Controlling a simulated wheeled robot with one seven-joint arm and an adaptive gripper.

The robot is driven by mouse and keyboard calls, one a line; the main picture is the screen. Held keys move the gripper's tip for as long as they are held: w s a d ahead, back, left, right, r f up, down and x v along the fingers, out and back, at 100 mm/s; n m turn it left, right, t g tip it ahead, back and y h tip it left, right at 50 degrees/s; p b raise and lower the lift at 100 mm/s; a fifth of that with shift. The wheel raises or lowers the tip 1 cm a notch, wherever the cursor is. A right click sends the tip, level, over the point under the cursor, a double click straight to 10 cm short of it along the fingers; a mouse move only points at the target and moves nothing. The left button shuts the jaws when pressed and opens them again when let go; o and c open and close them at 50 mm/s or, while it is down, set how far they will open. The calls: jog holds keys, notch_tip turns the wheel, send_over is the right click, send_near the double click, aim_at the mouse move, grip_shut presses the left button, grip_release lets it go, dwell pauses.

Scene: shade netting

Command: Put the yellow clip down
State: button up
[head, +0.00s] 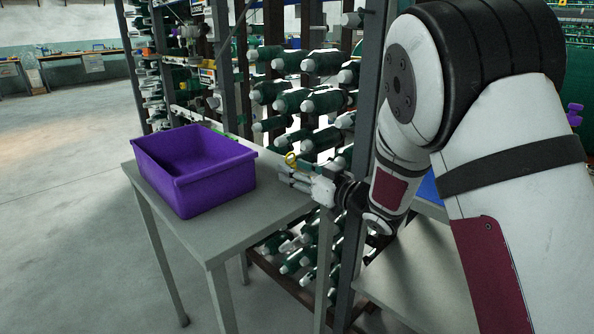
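The yellow clip (291,159) is small and shows at the fingers of my gripper (285,175), sticking up above them. My gripper points left over the right end of the grey table (245,218), and appears shut on the clip. The fingers are small in this view, so the exact contact is hard to see. A purple bin (187,193) stands upright on the table, to the left of my gripper and apart from it. The visible part of the bin's inside looks empty; its near wall hides part of its floor.
A rack of green and white spools (310,100) stands close behind the table, with upright metal posts. A lower grey surface (405,275) is at right, under my arm. Bare tabletop lies between bin and gripper. Open floor (70,170) is at left.

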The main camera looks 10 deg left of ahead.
jog(key=shift+r, duration=0.1)
jog(key=shift+d+r, duration=0.1)
jog(key=p+v, duration=0.2)
jog(key=v, duration=1)
jog(key=shift+s, duration=0.1)
